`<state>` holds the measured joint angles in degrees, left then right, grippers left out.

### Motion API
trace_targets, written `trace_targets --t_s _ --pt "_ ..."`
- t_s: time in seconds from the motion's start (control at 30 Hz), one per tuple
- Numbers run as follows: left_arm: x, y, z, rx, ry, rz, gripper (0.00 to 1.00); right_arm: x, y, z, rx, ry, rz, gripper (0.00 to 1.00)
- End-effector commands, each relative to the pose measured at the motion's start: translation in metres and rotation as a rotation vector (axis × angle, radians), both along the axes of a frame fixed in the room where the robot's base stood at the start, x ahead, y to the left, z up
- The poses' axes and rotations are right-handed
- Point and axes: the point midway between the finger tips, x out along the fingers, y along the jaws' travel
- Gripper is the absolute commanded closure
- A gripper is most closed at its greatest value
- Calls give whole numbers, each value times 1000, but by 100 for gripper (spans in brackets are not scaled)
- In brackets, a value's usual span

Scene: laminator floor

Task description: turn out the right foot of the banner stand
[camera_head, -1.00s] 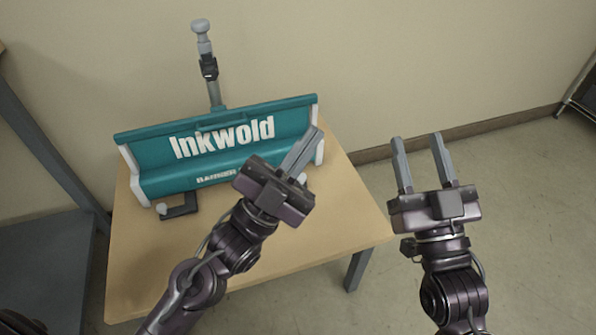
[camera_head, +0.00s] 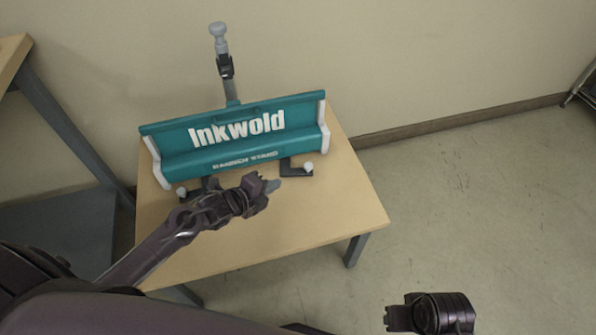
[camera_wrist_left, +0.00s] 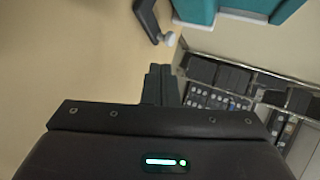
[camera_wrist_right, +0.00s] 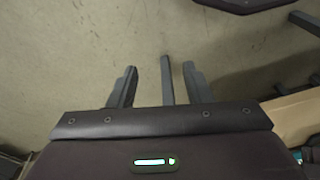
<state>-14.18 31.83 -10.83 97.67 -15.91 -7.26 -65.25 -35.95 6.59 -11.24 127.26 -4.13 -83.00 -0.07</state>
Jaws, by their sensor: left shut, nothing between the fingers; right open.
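The teal banner stand (camera_head: 236,140), lettered "Inkwold", stands on the table with white end caps. Its right foot (camera_head: 292,172) is a dark L-shaped bar showing in front of the base, with a pale knob at its right end. The foot and knob also show at the top of the left wrist view (camera_wrist_left: 149,18). The left foot (camera_head: 207,184) is partly hidden by my left arm. My left gripper (camera_head: 275,185) is shut and empty, just left of and in front of the right foot, apparently apart from it. My right gripper (camera_wrist_right: 160,82) is open and empty, away from the stand.
The wooden table (camera_head: 340,210) is clear in front and to the right of the stand. A grey pole (camera_head: 227,75) rises behind the stand near the wall. Open floor (camera_head: 470,200) lies to the right.

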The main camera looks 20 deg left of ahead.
Motion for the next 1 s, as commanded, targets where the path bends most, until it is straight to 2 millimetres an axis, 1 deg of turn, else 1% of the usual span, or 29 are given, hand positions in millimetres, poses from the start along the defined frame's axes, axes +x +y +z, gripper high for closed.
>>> trace_targets --t_s 0.03,0.1,0.3,0.4,0.5,0.7,1.0 --pt "11 -5 -7 -5 -3 3 100 1 3 -6 8 -15 7 55" --pt "24 -11 -14 -5 -4 3 100 3 8 -8 20 -37 15 55" --pt "57 -28 -32 -7 -2 1 100 10 20 -12 55 -106 40 55" --pt "71 -35 -33 -6 -4 1 100 12 25 -13 68 -131 48 55" --pt "81 -39 -35 -6 -3 1 100 13 28 -13 78 -148 53 55" --pt "90 -43 -36 -3 -2 0 100 15 32 -13 87 -164 58 55" --pt "90 -44 -36 -3 -2 0 100 15 32 -13 88 -165 60 55"
